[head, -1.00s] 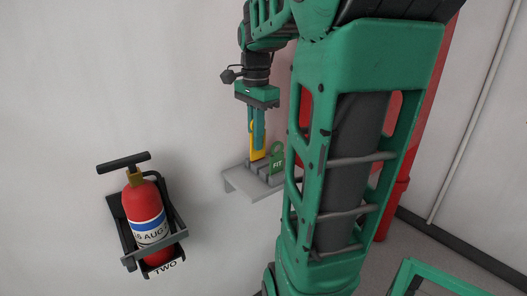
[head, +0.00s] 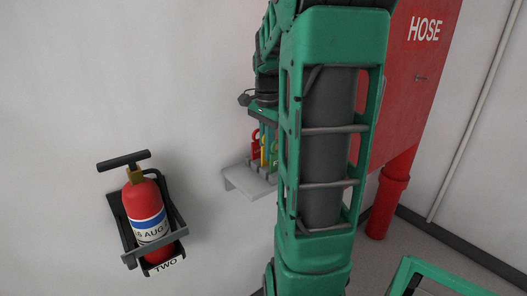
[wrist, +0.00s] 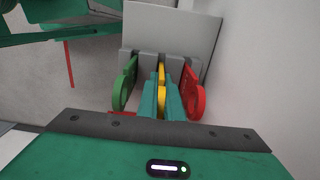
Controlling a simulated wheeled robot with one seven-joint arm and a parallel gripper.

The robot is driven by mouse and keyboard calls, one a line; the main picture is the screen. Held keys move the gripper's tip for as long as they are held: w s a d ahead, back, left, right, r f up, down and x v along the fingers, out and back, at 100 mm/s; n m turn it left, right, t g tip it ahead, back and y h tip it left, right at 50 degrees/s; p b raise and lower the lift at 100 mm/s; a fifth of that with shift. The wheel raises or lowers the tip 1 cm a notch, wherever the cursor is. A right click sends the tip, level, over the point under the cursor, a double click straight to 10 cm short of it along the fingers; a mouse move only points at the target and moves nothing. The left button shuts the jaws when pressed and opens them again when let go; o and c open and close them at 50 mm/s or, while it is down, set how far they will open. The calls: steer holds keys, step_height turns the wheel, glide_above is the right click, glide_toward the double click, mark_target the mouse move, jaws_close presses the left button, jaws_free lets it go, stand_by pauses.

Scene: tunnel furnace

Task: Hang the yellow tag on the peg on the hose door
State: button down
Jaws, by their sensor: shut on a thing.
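The yellow tag (wrist: 162,96) is between the two teal fingers of my gripper (wrist: 167,92) in the wrist view, and the gripper is shut on it. The tag is still at the slotted grey rack (wrist: 133,58), between a green tag (wrist: 121,92) and a red tag (wrist: 194,98). In the head view a thin strip of the yellow tag (head: 263,150) shows beside the fingers. The red hose door (head: 405,110) is at the right, marked HOSE. A small dark peg (head: 420,78) sticks out of it. My arm hides the door's left part.
The rack's grey shelf (head: 247,185) juts from the pale wall. A red fire extinguisher (head: 148,215) sits in a dark bracket at lower left. A red pipe (head: 385,205) stands below the hose door.

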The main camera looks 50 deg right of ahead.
steer(key=shift+f, duration=0.25)
steer(key=c, duration=1.9)
jaws_free()
steer(key=r, duration=0.7)
steer(key=w+r, duration=0.1)
steer(key=r, duration=0.3)
steer(key=shift+a, duration=0.1)
